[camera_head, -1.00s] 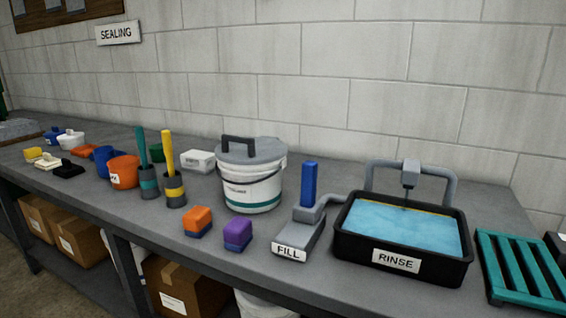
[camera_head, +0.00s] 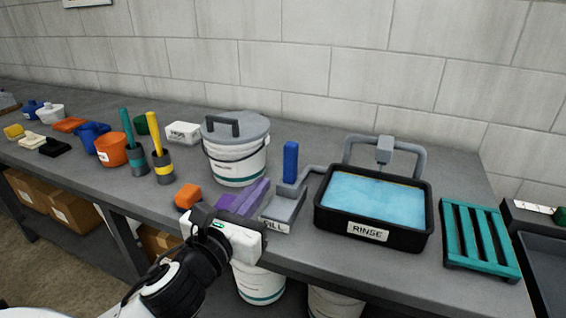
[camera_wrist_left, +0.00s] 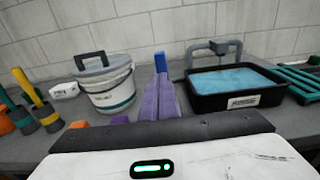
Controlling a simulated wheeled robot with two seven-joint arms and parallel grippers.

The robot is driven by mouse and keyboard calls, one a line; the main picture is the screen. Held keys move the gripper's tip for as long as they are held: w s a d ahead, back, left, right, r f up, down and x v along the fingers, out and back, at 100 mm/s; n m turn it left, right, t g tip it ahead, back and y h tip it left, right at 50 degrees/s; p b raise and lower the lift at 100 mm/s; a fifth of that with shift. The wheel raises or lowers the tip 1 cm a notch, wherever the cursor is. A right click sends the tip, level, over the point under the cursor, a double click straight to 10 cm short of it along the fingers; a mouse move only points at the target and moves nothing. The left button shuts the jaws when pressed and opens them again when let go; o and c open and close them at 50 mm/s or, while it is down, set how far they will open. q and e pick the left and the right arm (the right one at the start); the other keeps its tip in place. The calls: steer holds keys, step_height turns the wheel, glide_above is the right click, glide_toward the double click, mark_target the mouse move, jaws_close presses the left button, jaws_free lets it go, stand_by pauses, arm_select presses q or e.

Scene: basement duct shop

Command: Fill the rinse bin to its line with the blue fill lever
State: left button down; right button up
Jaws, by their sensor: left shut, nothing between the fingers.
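The blue fill lever (camera_head: 290,162) stands upright on its grey base, whose FILL label is partly hidden by my left gripper (camera_head: 262,185). The black rinse bin (camera_head: 372,250) is to its right, with light blue water (camera_head: 375,200) under a grey spout (camera_head: 384,150). I cannot make out the fill line now. My left gripper's purple fingers are shut and empty, in front of the lever and left of it, apart from it. In the left wrist view the lever (camera_wrist_left: 160,62) shows just beyond the fingertips, with the bin (camera_wrist_left: 205,103) to the right. My right gripper is not in view.
A lidded white bucket (camera_head: 238,165) stands left of the lever. An orange block (camera_head: 187,196) lies near the gripper; a purple block (camera_wrist_left: 120,119) shows in the left wrist view. A teal rack (camera_head: 480,238) is right of the bin. Brushes and tubs fill the left.

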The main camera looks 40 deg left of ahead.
mark_target(289, 153)
arm_select(q)
steer(key=b+x, duration=0.1)
steer(key=x, duration=1.1)
steer(key=shift+d+b, duration=0.1)
steer(key=shift+b, duration=0.25)
steer(key=shift+w+f, duration=0.1)
steer(key=shift+w, duration=0.3)
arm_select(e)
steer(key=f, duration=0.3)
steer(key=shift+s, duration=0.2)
